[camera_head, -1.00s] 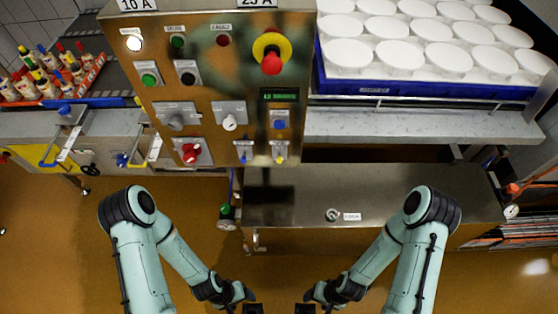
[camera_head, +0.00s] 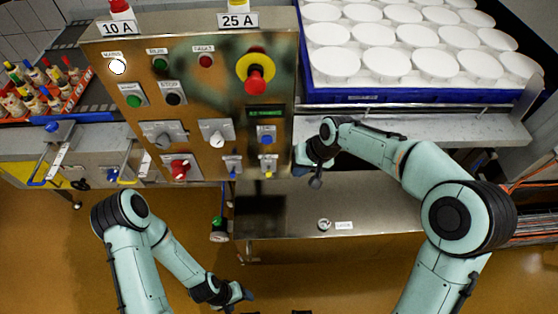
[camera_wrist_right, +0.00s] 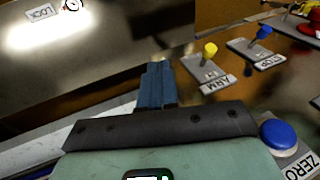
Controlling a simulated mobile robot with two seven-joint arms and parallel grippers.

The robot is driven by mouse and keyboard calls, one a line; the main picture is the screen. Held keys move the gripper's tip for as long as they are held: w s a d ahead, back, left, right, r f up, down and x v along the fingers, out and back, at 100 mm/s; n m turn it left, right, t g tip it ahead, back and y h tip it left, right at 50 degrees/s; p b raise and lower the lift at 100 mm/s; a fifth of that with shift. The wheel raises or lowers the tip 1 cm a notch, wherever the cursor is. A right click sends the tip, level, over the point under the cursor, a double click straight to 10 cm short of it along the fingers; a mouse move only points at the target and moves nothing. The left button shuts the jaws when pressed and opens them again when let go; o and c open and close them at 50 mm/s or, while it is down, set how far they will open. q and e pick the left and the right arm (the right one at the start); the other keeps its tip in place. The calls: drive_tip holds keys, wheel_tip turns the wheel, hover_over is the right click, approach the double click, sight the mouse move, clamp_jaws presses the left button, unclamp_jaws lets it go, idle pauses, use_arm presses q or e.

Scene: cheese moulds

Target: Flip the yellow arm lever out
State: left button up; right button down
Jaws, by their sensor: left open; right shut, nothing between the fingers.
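The yellow arm lever (camera_head: 268,173) sits on a small plate at the lower right of the control panel (camera_head: 190,100). In the right wrist view the yellow lever (camera_wrist_right: 209,50) stands up from a plate labelled ARM, to the right of my fingertips. My right gripper (camera_head: 299,160) is shut and empty, close to the panel's right edge and apart from the lever. Its blue fingers also show in the right wrist view (camera_wrist_right: 157,85). My left gripper (camera_head: 247,295) is low at the bottom of the head view, open, far from the panel.
A blue lever (camera_wrist_right: 263,32) labelled STOP stands beside the yellow one. A blue button (camera_wrist_right: 279,138) marked ZERO is nearby. A red emergency button (camera_head: 256,82) sits higher up. White moulds (camera_head: 400,40) in a blue crate stand behind my right arm.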

use_arm(q)
drive_tip(key=shift+w+d+r, duration=0.15)
drive_tip(key=shift+w+r, duration=0.1)
drive_tip(key=shift+w, duration=0.1)
use_arm(e)
wheel_tip(320, 180, up, 11)
drive_tip(key=shift+w+t, duration=0.25)
drive_tip(key=shift+t, duration=0.05)
approach(269, 172)
wheel_tip(269, 172, down, 5)
drive_tip(key=w+d, duration=0.3)
use_arm(q)
drive_tip(key=shift+s+f, duration=0.1)
drive_tip(key=shift+f, duration=0.1)
use_arm(e)
drive_tip(key=shift+s+a+f, duration=0.2)
drive_tip(key=shift+a+f, duration=0.05)
drive_tip(key=shift+a, duration=0.4)
drive_tip(key=shift+s+a+f, duration=0.2)
drive_tip(key=shift+a+f, duration=0.05)
drive_tip(key=shift+a, duration=0.4)
drive_tip(key=shift+s+a+f, duration=0.2)
drive_tip(key=shift+a+f, duration=0.05)
drive_tip(key=shift+a, duration=0.35)
use_arm(q)
drive_tip(key=shift+s, duration=0.1)
